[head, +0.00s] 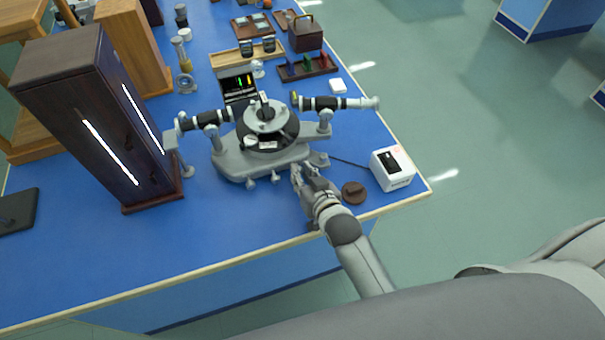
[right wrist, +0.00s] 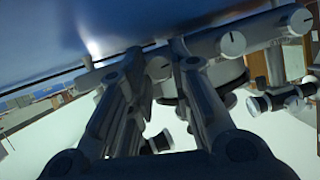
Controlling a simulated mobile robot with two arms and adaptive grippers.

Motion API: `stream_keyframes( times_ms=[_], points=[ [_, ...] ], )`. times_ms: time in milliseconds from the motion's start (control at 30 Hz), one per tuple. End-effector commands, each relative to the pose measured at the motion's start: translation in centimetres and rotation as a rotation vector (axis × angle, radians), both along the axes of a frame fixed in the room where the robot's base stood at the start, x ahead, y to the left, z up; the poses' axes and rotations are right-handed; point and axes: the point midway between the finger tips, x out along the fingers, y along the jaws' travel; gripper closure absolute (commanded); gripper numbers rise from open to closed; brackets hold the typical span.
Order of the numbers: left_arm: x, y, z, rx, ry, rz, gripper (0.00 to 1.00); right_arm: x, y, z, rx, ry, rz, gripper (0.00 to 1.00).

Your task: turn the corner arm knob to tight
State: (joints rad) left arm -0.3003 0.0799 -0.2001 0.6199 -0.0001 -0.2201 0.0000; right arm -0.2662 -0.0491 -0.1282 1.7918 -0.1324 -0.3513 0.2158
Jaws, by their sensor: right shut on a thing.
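The grey spectrometer (head: 268,142) stands on the blue bench, with several small knobs along its front edge. My right gripper (head: 300,174) reaches in from the front and is at the front right of its base. In the right wrist view, my gripper's fingers (right wrist: 160,76) stand on either side of a round grey knob (right wrist: 159,68) with a dark mark line, and are shut on it. Two more marked knobs (right wrist: 232,43) show to its right. In the head view the gripper hides the held knob. My left gripper is not in view.
A round brown disc (head: 354,192) lies just right of my gripper, and a white box (head: 392,168) stands near the bench's right edge. A tall dark cabinet (head: 95,115) stands left of the spectrometer. The blue bench front (head: 190,232) at left is clear.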

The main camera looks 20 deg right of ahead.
Motion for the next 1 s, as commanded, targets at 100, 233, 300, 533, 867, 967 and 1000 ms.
stream_keyframes(
  times_ms=[100, 233, 300, 533, 867, 967, 1000],
  points=[
    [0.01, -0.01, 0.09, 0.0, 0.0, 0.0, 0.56, -0.01, -0.02, 0.03, 0.004, 0.0, 0.0, 1.0],
    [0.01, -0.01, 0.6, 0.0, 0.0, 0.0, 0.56, 0.02, -0.08, 0.17, 0.055, 0.0, 0.003, 1.0],
    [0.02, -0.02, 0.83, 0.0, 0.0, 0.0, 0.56, 0.01, -0.09, 0.11, 0.089, 0.004, 0.002, 1.0],
    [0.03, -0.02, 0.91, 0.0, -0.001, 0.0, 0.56, 0.05, -0.12, 0.01, 0.131, 0.003, 0.001, 1.0],
    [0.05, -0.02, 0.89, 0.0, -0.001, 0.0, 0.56, 0.06, -0.12, 0.0, 0.13, 0.003, 0.0, 0.6],
    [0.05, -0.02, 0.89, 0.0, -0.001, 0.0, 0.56, 0.04, -0.12, 0.0, 0.13, 0.003, 0.0, 0.58],
    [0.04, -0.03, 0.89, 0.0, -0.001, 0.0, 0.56, 0.04, -0.12, 0.0, 0.13, 0.003, 0.0, 0.58]
  ],
)
